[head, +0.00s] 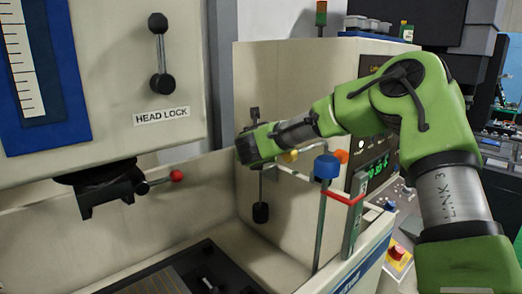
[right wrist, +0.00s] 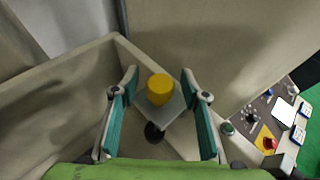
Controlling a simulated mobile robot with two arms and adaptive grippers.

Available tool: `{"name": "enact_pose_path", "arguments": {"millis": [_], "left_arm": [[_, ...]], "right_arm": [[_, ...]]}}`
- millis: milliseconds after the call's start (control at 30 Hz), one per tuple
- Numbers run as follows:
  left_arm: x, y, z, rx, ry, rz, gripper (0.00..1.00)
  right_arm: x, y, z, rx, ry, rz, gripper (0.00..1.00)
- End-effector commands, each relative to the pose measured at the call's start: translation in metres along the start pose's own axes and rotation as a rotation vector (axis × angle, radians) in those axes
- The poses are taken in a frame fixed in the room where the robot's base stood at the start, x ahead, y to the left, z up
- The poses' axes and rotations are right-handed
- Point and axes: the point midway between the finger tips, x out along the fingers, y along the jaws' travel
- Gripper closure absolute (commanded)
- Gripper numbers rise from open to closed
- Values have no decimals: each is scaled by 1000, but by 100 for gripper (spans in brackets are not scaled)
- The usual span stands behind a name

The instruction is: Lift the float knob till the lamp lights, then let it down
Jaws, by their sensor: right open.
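A yellow knob (right wrist: 160,89) on a grey square plate (right wrist: 174,108) shows between the two teal fingers of my right gripper (right wrist: 158,84) in the right wrist view. The fingers are apart, with visible gaps on both sides of the knob. In the head view the yellow knob (head: 290,156) is partly behind my right arm. A blue knob (head: 327,166) tops an upright rod, with a red bar (head: 342,195) beside it. I cannot tell which knob is the float knob. A signal lamp (head: 321,14) stands on top; whether it is lit is unclear. My left gripper is not visible.
The tank wall (head: 165,199) runs along the back. A black-balled lever (head: 260,212) hangs at the cabinet face. The machine head (head: 105,188) with a red-tipped handle (head: 176,175) is at left. A panel with a red emergency button (right wrist: 269,143) lies at right.

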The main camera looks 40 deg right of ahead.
Motion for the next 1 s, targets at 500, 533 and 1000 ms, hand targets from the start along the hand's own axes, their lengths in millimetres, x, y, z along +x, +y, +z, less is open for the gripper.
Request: {"name": "enact_pose_path", "arguments": {"millis": [500, 533, 1000], "left_arm": [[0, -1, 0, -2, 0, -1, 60], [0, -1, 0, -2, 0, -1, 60], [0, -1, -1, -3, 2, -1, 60]], "right_arm": [[0, 0, 0, 0, 0, 0, 88], [0, 0, 0, 0, 0, 0, 88], [-3, 0, 7, 1, 0, 0, 88]]}}
